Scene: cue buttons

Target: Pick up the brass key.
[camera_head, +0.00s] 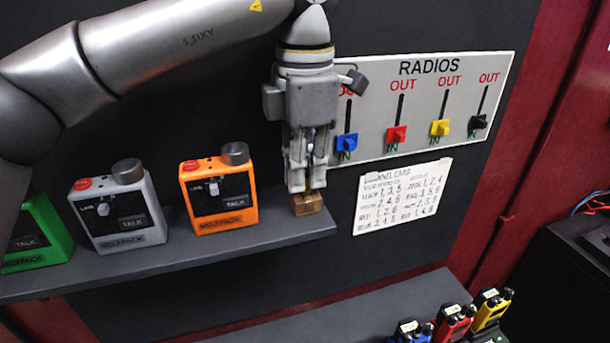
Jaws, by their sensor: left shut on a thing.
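The brass key (307,204) shows as a small brown-gold block with a narrow top part, at the right end of the dark shelf (265,236). My left gripper (306,187) points down over it and is shut on its top part. The fingers hide some of that top part. I cannot tell whether the block's underside touches the shelf. My right gripper is not in view.
An orange beltpack (219,195), a grey one (117,212) and a green one (36,240) stand along the shelf to the left. Behind is a RADIOS slider panel (420,100) and a handwritten card (402,200). Small radios (453,322) stand lower right.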

